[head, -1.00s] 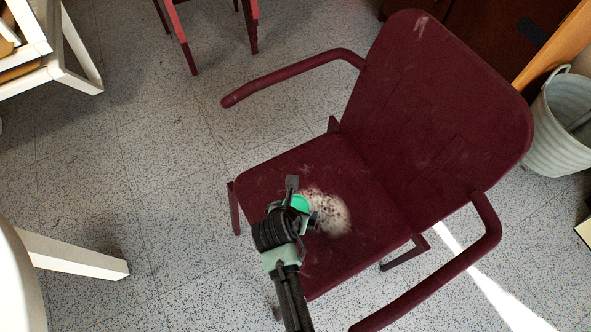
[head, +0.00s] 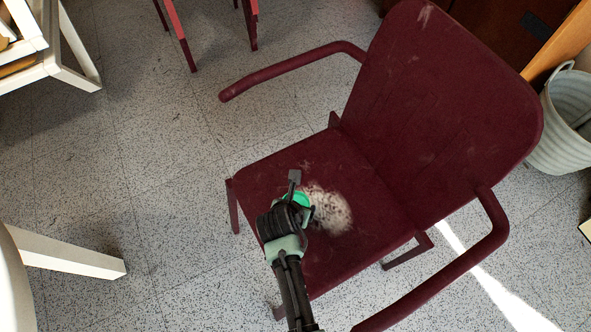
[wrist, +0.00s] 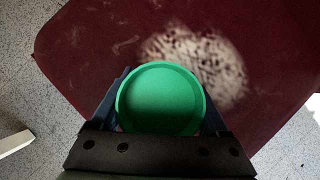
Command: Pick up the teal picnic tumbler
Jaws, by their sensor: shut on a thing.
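The teal tumbler (wrist: 160,98) shows in the wrist view as a round green shape between the two fingers of my gripper (wrist: 163,115). In the head view only a small part of the tumbler (head: 297,199) shows, mostly hidden behind my gripper (head: 298,202). My gripper is shut on the tumbler, with a finger on each side of it. Both are over the seat of the dark red armchair (head: 290,165). I cannot tell whether the tumbler touches the seat.
A pale, speckled worn patch (head: 328,210) marks the seat beside the gripper. The chair's armrests (head: 290,72) and backrest (head: 440,110) rise around the seat. A pale basket (head: 562,125) stands at the right. White furniture legs (head: 70,252) are at the left. Speckled floor (head: 150,150) is clear between.

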